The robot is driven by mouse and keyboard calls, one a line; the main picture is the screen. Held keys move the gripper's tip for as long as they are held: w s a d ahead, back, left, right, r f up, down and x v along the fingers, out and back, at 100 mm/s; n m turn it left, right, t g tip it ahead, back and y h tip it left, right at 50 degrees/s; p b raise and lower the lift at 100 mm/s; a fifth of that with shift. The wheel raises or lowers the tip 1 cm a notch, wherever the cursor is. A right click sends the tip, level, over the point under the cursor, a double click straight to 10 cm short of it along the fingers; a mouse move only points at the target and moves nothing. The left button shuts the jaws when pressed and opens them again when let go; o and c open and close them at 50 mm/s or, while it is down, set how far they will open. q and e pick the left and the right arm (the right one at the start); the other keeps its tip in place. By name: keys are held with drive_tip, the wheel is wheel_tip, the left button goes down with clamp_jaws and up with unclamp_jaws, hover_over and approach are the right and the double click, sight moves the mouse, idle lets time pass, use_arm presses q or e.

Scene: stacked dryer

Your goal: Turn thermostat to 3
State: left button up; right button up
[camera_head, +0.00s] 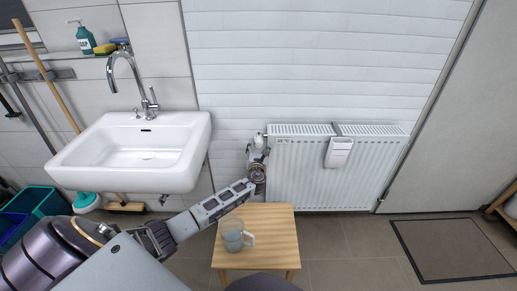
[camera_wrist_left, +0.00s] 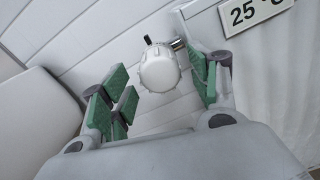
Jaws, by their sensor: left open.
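The thermostat knob (camera_wrist_left: 158,70) is white and round with a ribbed edge. In the left wrist view it sits between and just beyond the tips of my left gripper (camera_wrist_left: 163,92), with space between it and the green pads. No numbers on it can be read. In the head view the thermostat (camera_head: 258,141) is a small white piece at the radiator's upper left corner, partly hidden by my left gripper (camera_head: 257,152). The white radiator (camera_head: 300,180) hangs on the wall. My right gripper is in neither view.
A wooden stool (camera_head: 270,220) with a glass mug (camera_head: 234,236) stands below my left arm. A white sink (camera_head: 140,145) is to the left. A white holder (camera_head: 338,152) hangs on the radiator. A label reading 25 °C (camera_wrist_left: 254,10) shows beside the knob.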

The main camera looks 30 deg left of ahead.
use_arm(q)
drive_tip(key=shift+w, duration=0.15)
drive_tip(key=shift+c, duration=0.4)
drive_tip(key=c, duration=0.9)
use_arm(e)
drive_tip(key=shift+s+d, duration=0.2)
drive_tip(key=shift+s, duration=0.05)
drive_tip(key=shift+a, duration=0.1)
